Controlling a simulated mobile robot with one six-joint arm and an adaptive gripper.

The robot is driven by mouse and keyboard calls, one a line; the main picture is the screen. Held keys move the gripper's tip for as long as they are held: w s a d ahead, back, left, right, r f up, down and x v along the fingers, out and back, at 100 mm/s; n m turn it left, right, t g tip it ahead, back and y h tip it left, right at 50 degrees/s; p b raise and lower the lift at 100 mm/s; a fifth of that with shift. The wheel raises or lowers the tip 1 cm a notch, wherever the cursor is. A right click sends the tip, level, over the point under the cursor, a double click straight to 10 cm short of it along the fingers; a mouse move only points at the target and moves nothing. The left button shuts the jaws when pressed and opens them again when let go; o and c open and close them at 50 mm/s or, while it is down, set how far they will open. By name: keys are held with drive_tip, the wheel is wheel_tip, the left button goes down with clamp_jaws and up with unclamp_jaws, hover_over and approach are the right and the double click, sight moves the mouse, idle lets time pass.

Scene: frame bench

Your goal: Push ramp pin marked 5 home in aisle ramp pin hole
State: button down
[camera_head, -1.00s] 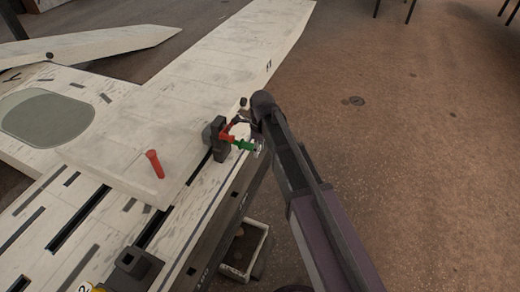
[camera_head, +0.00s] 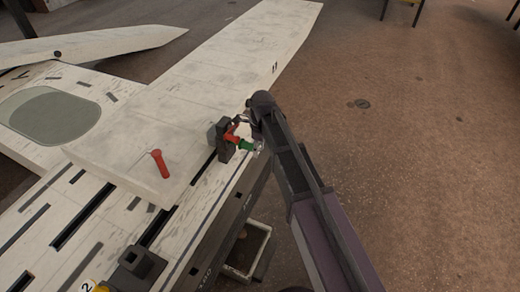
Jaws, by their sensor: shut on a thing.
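A dark upright block (camera_head: 222,140) stands at the edge of the white bench frame. My gripper (camera_head: 243,130) is at its right side, partly hidden by my own arm, and is shut on a red pin (camera_head: 231,131). The pin's red part lies against or just in front of the block. A green part (camera_head: 246,145) shows beside it, toward my arm. I cannot tell how deep the pin sits, and the hole is hidden. No number is readable on the pin.
A second dark block (camera_head: 137,262) with a square opening is at the near edge, beside a yellow tag marked 2 (camera_head: 87,287). A pale open bin (camera_head: 247,250) is below the bench edge. Long dark slots run through the white deck. Open floor lies right.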

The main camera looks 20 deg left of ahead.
drive_tip(key=shift+a, duration=0.85)
drive_tip(key=shift+c, duration=0.4)
unclamp_jaws()
drive_tip(key=shift+r, duration=0.15)
drive_tip(key=c, duration=0.5)
drive_tip(key=shift+r+p, duration=0.3)
drive_tip(key=shift+p, duration=0.1)
drive_tip(key=c, duration=0.4)
wheel_tip(320, 180, up, 3)
drive_tip(key=p, duration=0.3)
clamp_jaws()
drive_tip(key=shift+r+p, duration=0.65)
drive_tip(key=shift+d+f, duration=0.1)
drive_tip(key=shift+d, duration=0.1)
